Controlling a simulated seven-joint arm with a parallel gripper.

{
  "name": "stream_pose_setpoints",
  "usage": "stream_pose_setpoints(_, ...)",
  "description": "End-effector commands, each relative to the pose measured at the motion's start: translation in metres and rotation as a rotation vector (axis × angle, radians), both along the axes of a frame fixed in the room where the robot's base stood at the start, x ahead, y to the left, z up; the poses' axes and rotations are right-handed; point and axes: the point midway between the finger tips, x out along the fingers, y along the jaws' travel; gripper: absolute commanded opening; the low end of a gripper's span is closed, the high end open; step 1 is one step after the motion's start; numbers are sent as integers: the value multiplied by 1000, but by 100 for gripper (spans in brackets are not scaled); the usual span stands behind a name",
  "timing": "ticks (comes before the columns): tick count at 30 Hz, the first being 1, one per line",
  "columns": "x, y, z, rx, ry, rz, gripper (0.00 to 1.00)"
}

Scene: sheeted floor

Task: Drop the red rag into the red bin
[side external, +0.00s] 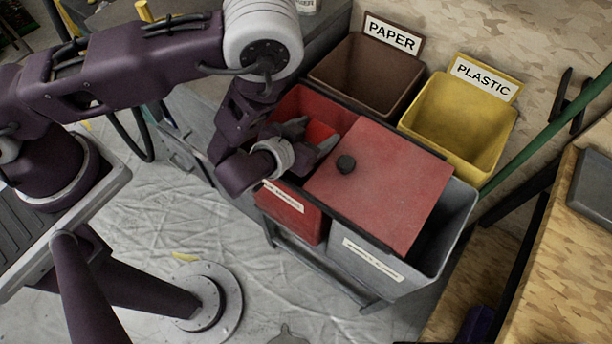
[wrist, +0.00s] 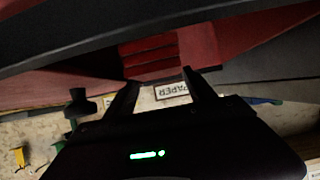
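The red bin (side external: 290,208) is in the middle of the side external view, the left compartment of a two-part stand. My gripper (side external: 321,131) is over its open top, pointing toward the back wall. A bright red patch, apparently the red rag (side external: 320,133), shows at the fingertips. In the wrist view my gripper (wrist: 161,76) has its two fingers apart, with background visible between them. The folded red shape (wrist: 150,57) shows just past the fingertips and looks wider than the gap. I cannot tell whether the fingers press on it.
A red lid with a black knob (side external: 410,190) covers much of the grey bin (side external: 375,268) to the right. A brown paper bin (side external: 365,75) and a yellow plastic bin (side external: 460,120) stand behind. A green pole (side external: 550,135) leans at the right.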

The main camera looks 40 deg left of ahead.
Motion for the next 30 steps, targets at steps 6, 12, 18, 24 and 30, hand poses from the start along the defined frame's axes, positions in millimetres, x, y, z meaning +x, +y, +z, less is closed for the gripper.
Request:
stream_pose_setpoints(6, 0, 0, 0, 0, 0, -1, 81)
stream_pose_setpoints(12, -11, -1, 5, -1, 3, -3, 81)
stream_pose_setpoints(18, -47, -1, 25, 1, 2, -4, 81)
stream_pose_setpoints(24, -62, 0, 34, 0, 0, 0, 81)
stream_pose_setpoints(30, -62, 0, 35, -1, 1, 2, 81)
